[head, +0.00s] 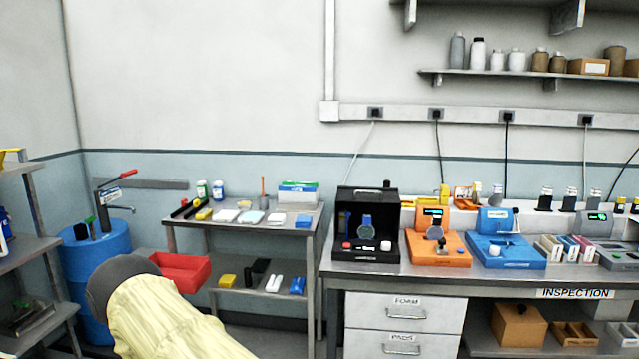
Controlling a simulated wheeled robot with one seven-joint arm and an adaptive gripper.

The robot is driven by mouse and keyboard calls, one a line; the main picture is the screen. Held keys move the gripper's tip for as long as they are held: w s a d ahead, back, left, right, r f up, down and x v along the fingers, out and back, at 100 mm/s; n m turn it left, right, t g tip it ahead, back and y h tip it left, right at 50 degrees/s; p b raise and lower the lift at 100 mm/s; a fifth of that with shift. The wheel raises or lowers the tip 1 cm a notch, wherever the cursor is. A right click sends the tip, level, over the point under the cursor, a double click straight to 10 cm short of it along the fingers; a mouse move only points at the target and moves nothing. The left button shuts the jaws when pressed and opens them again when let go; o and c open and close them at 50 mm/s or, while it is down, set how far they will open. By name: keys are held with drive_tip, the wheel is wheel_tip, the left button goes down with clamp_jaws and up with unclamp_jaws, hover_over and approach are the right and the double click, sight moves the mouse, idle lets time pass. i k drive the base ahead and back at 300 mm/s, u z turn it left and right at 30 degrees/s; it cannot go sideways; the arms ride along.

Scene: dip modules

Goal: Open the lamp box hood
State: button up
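The lamp box appears to be the black box (392,207) on the steel bench at right of centre, though I see no readable label on it. It has dark walls and a small dark knob on top. Its front shows a dark recess with a blue round piece (367,222) on a stand. A red-and-white knob and a white knob sit on its low front ledge. I cannot tell clearly where the hood's edge runs or how far it is raised. My arm, in a yellow sleeve with a dark grey end, rises at the lower left, apart from the box. My gripper is not in view.
An orange device (440,248) and a blue device (505,251) stand right of the box on the bench (398,281). A cart (263,233) with small items stands left. A red bin (181,270) and blue drum (95,262) are near my arm.

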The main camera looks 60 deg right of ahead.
sight(345, 196)
drive_tip(key=z, duration=0.3)
drive_tip(key=i, duration=1.05)
drive_tip(key=z, duration=1.35)
drive_tip(key=i, duration=0.55)
drive_tip(key=z, duration=0.5)
